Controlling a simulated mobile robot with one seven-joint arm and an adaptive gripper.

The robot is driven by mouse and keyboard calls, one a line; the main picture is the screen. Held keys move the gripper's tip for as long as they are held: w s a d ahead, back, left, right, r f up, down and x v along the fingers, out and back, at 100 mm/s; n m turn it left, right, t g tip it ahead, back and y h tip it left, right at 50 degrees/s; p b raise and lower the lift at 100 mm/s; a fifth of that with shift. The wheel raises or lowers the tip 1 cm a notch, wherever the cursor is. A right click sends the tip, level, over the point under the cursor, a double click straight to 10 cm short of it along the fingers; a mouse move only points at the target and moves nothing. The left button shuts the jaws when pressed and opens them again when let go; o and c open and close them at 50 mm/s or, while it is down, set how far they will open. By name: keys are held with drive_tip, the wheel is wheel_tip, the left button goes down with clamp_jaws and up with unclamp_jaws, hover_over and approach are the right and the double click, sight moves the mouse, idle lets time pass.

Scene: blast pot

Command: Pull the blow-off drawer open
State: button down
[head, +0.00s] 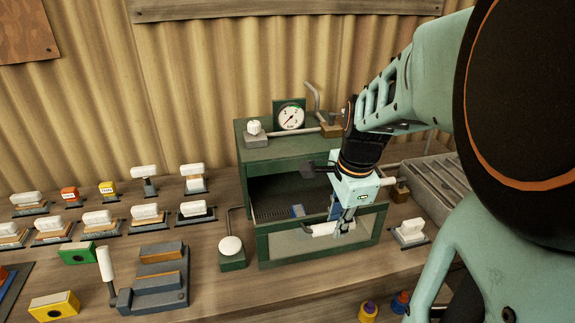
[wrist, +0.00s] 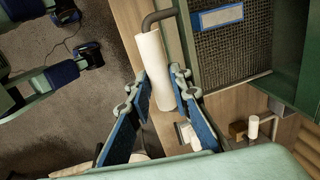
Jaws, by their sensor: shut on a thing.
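The blow-off drawer (head: 263,245) sits in the lower part of the green cabinet (head: 290,151). It stands drawn out, and its dark mesh floor shows behind the front. In the wrist view the mesh floor (wrist: 225,50) is at the upper right with a blue piece (wrist: 217,17) on it. The drawer's white bar handle (head: 325,229) is at the front; it also shows in the wrist view (wrist: 153,65). My gripper (head: 343,222) reaches down to the handle, its blue-padded fingers (wrist: 157,84) on either side of it and shut on it. Part of the handle is hidden by the fingers.
A gauge (head: 291,118) and pipes top the cabinet. A round white knob on a green block (head: 231,247) stands left of the drawer. Several white-handled stamps and a grey block with a lever (head: 155,280) lie left. A ribbed grey tray (head: 425,180) is right.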

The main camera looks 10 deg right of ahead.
drive_tip(key=shift+s, duration=0.15)
drive_tip(key=c, duration=1.8)
unclamp_jaws()
drive_tip(key=shift+o, duration=0.2)
